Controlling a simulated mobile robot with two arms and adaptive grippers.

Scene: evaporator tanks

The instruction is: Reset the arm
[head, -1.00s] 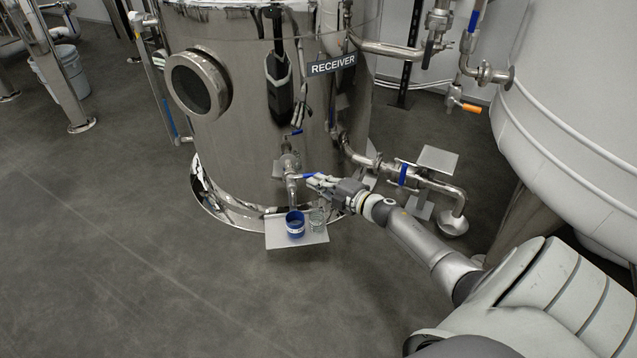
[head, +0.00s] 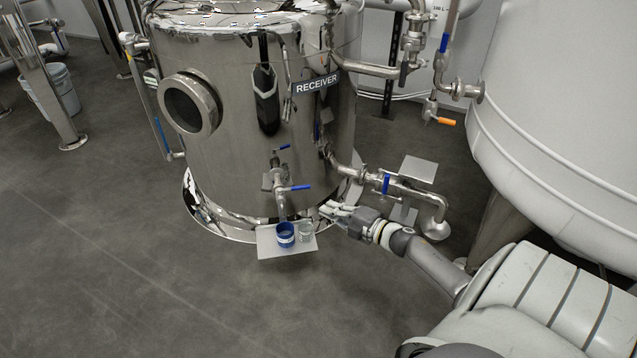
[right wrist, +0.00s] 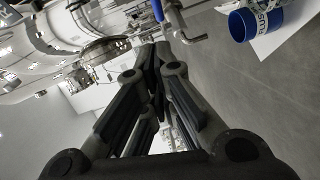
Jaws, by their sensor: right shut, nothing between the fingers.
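My right gripper (head: 328,208) is at the front of the shiny steel RECEIVER tank (head: 225,135), just right of the small shelf. Its fingers are closed together and empty, which the right wrist view also shows (right wrist: 158,52). It is apart from the blue-handled valve (head: 297,187) above and to its left. The cup also shows at the top right of the right wrist view (right wrist: 246,25). My left gripper is in no view.
The grey shelf (head: 270,253) juts from the tank's foot. A large white tank (head: 560,110) stands right.

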